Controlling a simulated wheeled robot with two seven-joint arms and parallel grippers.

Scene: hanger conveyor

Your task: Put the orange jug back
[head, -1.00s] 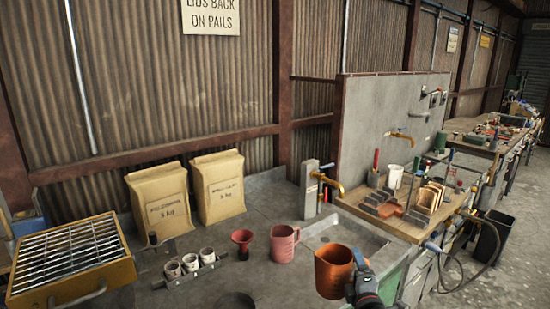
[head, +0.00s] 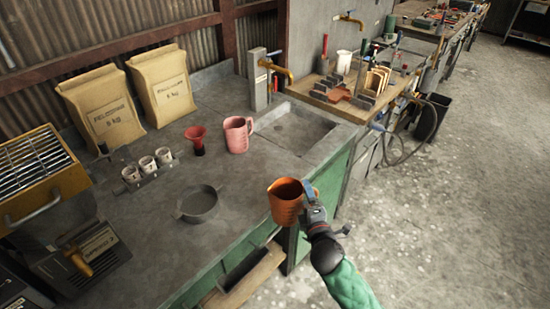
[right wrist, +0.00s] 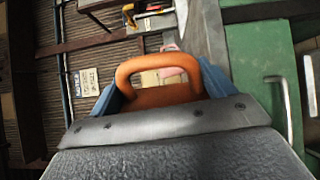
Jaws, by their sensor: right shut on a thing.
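The orange jug (head: 285,204) is upright in the head view, near the front edge of the counter. My right gripper (head: 313,196) is shut on its handle from the right side. In the right wrist view the orange handle (right wrist: 160,68) shows between the blue fingers of my right gripper (right wrist: 160,88). The jug appears held in front of the counter edge, though its exact height is hard to tell. My left gripper is not in view.
A pink jug (head: 238,134) stands by the sink (head: 300,128), beside a red funnel (head: 196,138). A round dark sieve (head: 198,203), small white cups (head: 147,164) and paper sacks (head: 105,108) are on the counter. Bare counter (head: 230,175) lies between sieve and sink.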

